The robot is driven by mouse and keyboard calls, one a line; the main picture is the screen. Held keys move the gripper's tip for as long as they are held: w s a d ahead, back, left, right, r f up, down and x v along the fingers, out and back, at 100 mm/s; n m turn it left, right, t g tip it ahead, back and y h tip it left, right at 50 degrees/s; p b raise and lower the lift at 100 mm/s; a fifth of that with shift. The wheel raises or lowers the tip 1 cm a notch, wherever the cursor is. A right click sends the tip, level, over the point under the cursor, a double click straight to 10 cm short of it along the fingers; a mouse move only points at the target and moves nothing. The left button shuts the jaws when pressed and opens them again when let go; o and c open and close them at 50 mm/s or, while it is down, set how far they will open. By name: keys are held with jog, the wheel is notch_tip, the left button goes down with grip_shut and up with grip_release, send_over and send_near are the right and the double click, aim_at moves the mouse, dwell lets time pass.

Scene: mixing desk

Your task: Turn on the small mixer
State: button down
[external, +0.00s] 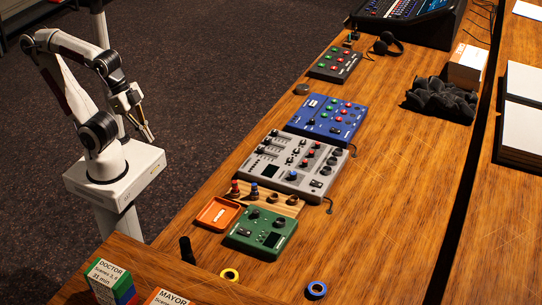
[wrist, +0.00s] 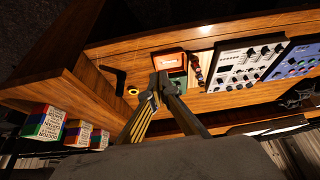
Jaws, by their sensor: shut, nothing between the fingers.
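A small grey mixer (external: 291,163) with knobs and faders lies on the wooden desk, between a blue unit (external: 327,119) and a green unit (external: 262,232). The grey mixer also shows in the wrist view (wrist: 243,66), right of my fingers. Its power switch and on/off state cannot be made out. My gripper (external: 149,132) is shut and empty. It hangs off the desk's left side, above and well apart from the grey mixer. In the wrist view my gripper (wrist: 160,80) has its fingers together, partly covering the green unit.
An orange tray (external: 217,214) and a wooden strip with red and blue knobs lie by the green unit. A black pad (external: 335,65) and a large console (external: 408,18) are farther back. Labelled boxes (external: 110,283) stand at the front.

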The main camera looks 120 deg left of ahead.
jog(key=w+a+f+n, duration=0.1)
jog(key=w+a+f, duration=0.3)
jog(key=w+a, duration=0.5)
jog(key=w+a+f+n+h, duration=0.1)
jog(key=w+a+f, duration=0.4)
jog(key=w, duration=0.6)
jog(key=w+a+f+n, duration=0.1)
jog(key=w+a+f, duration=0.2)
jog(key=w+a, duration=0.7)
jog(key=w+a+r+m+t, duration=0.2)
jog(key=w+a+r+m, duration=0.1)
jog(key=w, duration=0.6)
jog(key=shift+a+y, duration=0.4)
jog(key=shift+a, duration=0.3)
jog(key=shift+w, duration=0.1)
